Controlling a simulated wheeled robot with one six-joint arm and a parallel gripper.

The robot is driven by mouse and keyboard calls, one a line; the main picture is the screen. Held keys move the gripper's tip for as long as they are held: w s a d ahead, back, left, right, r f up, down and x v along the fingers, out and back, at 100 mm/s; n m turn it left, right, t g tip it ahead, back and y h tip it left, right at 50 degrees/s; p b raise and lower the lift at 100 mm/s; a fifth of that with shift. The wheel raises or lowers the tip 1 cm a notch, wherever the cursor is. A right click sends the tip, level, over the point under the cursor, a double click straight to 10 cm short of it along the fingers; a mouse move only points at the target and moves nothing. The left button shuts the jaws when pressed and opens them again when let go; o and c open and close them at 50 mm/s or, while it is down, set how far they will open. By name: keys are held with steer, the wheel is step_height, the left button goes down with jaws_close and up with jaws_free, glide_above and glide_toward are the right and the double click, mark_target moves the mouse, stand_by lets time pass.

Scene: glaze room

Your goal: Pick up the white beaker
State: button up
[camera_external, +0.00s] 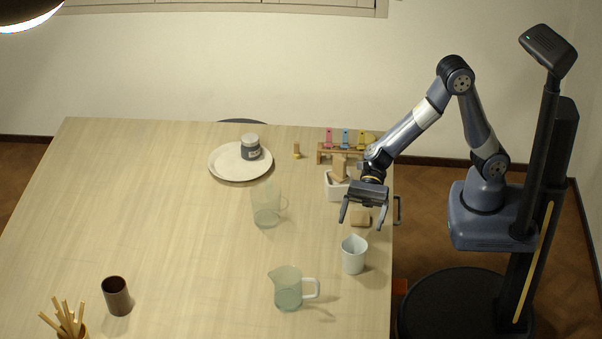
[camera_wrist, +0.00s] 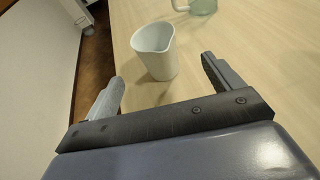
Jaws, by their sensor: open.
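The white beaker (camera_external: 353,255) stands upright on the table near its right edge, with a small pouring lip at its rim. My gripper (camera_external: 362,222) is open and empty, above the table and behind the beaker in the external view. In the wrist view the beaker (camera_wrist: 155,52) stands beyond the fingertips, between the lines of the two fingers of my gripper (camera_wrist: 160,80). The fingers do not touch it.
A glass jug with a white handle (camera_external: 288,288) stands front left of the beaker; a clear jug (camera_external: 266,205) stands farther back. A white container (camera_external: 337,187) and a wooden rack (camera_external: 326,153) are behind my gripper. The table's left middle (camera_external: 150,220) is clear.

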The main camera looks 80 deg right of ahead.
mark_target(358, 240)
steer(key=p+x, duration=0.1)
steer(key=x, duration=0.4)
steer(key=shift+a, duration=0.3)
steer(key=x, duration=0.1)
steer(key=p+x, duration=0.1)
steer(key=x, duration=0.1)
steer(key=p+x, duration=0.1)
steer(key=shift+s+a+r, duration=0.1)
steer(key=shift+s+a, duration=0.15)
steer(key=shift+a, duration=0.15)
steer(key=shift+w+a, duration=0.1)
steer(key=shift+a, duration=0.25)
steer(key=c, duration=1.1)
